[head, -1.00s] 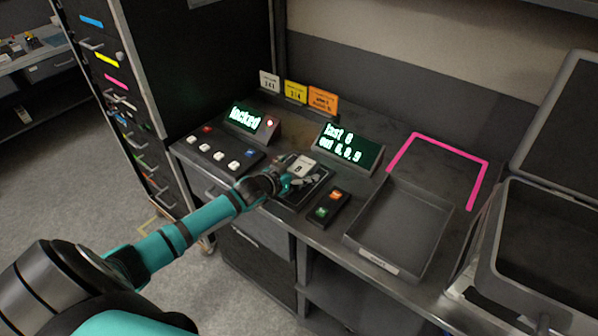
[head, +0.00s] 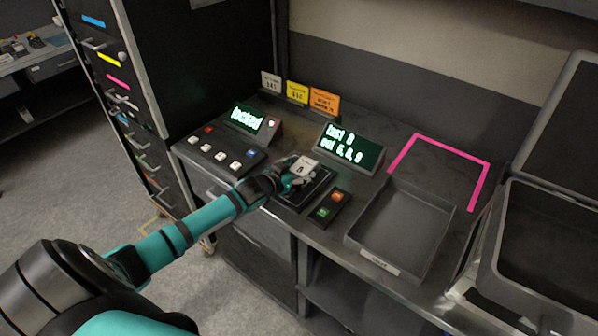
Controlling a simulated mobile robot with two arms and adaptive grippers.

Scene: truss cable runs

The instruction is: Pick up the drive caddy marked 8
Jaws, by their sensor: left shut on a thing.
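The drive caddy (head: 304,167) shows a pale label with a dark digit, blurred now; it looked like an 8 a moment ago. It is at the dark square pad (head: 312,195) on the bench. My left gripper (head: 296,181) reaches in from the left and is shut on the caddy. The fingers and wrist hide the caddy's lower part, so I cannot tell whether it touches the pad. My right gripper is not in view.
A button panel (head: 220,154) and a lit display (head: 246,118) stand left. Another display (head: 350,146) stands behind the pad. A two-button box (head: 330,205) and an empty tray (head: 400,229) lie right. An open case (head: 545,240) is far right. Pink tape (head: 438,148) outlines clear bench.

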